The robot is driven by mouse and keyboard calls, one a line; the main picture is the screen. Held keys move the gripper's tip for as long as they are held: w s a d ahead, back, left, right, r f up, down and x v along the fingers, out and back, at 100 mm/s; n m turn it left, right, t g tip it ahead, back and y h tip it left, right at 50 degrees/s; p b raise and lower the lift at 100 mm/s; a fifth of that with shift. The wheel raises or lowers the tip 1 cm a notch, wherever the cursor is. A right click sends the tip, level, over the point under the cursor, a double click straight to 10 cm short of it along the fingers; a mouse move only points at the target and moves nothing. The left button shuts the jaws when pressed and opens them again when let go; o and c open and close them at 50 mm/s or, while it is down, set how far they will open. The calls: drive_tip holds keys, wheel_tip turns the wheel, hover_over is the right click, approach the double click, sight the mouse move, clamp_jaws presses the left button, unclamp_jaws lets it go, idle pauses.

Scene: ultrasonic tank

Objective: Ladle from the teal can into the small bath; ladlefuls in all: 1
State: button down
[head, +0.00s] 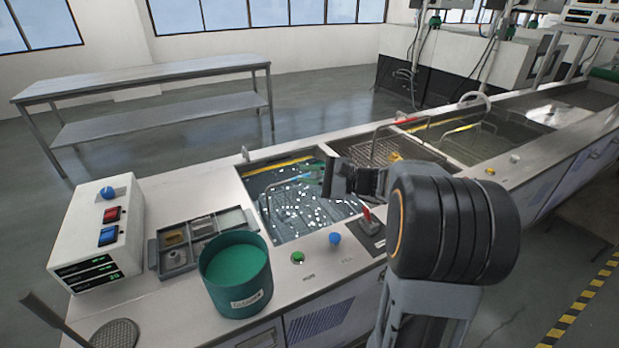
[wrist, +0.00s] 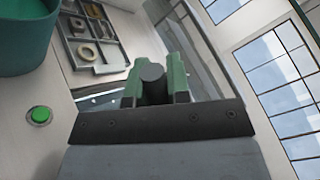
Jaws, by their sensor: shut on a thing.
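The teal can (head: 237,296) stands upright on the near bench top, with green-teal liquid inside and a pale label in front. Part of it shows in the wrist view (wrist: 22,50). The small bath (head: 262,168) is the nearest sunken tank, with rippled, sparkling liquid. My gripper (head: 318,174) is over this bath. In the wrist view its green fingers (wrist: 154,88) are shut on a dark round handle end (wrist: 152,73), which looks like the ladle's handle. The ladle's bowl is hidden from both views, so I cannot tell whether it holds liquid.
A grey parts tray (head: 178,263) sits between the can and a white control box (head: 98,240). A mesh skimmer (head: 115,334) lies at the lower left. Green (head: 298,258) and blue (head: 335,239) knobs line the bath's front edge. Wire baskets (head: 385,150) sit in further tanks.

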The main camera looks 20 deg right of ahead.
wheel_tip(320, 180, down, 11)
drive_tip(key=s+a+n+b, duration=0.1)
drive_tip(key=n+b, duration=0.6)
drive_tip(key=b, duration=1.4)
drive_tip(key=shift+s+a+f, duration=0.2)
drive_tip(key=shift+s+a, duration=0.05)
drive_tip(key=shift+s, duration=0.35)
